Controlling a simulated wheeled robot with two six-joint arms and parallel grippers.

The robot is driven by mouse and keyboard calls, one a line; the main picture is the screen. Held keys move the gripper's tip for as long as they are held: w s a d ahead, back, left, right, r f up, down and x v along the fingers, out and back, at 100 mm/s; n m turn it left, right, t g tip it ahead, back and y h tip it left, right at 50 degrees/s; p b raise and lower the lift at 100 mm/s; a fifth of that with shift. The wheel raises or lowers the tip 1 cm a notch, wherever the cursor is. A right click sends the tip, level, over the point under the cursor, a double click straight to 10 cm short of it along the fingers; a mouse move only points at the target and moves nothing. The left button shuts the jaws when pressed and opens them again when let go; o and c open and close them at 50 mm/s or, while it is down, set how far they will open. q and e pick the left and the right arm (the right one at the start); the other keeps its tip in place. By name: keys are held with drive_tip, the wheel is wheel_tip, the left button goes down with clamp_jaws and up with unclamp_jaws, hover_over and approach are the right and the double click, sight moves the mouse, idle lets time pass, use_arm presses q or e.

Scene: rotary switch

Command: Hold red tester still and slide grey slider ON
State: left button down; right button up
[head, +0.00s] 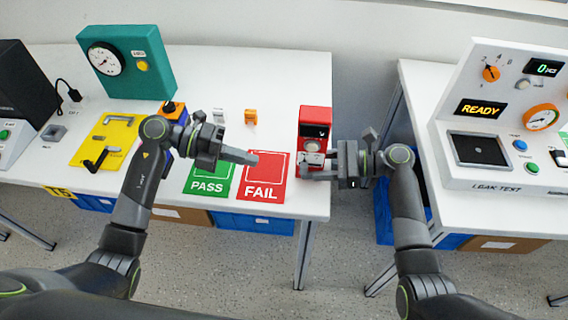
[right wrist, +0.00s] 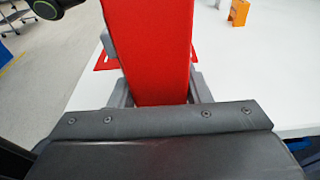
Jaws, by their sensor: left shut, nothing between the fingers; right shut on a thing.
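The red tester (head: 315,121) stands at the right end of the left table, with a small dark display on its face. Light grey parts (head: 312,157) show low on its front; I cannot tell which is the slider or how it is set. My right gripper (head: 308,170) is shut on the tester's lower part from the right. In the right wrist view the red tester (right wrist: 152,50) lies between the grey fingers. My left gripper (head: 256,158) is shut and empty, pointing right, above the table by the FAIL mat, apart from the tester.
A green PASS mat (head: 210,184) and a red FAIL mat (head: 264,190) lie in front. Small white and orange blocks (head: 251,116) stand behind. A leak-test console (head: 495,120) stands on the right table, across a gap.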

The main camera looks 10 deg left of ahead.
use_arm(q)
drive_tip(key=x, duration=0.5)
drive_tip(key=r+x, duration=0.1)
drive_tip(key=x, duration=0.2)
drive_tip(key=shift+d+f, duration=0.1)
drive_tip(key=shift+d, duration=0.35)
drive_tip(key=shift+d, duration=1.75)
drive_tip(key=a, duration=0.4)
drive_tip(key=shift+a, duration=0.4)
drive_tip(key=v, duration=0.9)
drive_tip(key=shift+a+r, duration=0.15)
drive_tip(key=shift+r, duration=0.05)
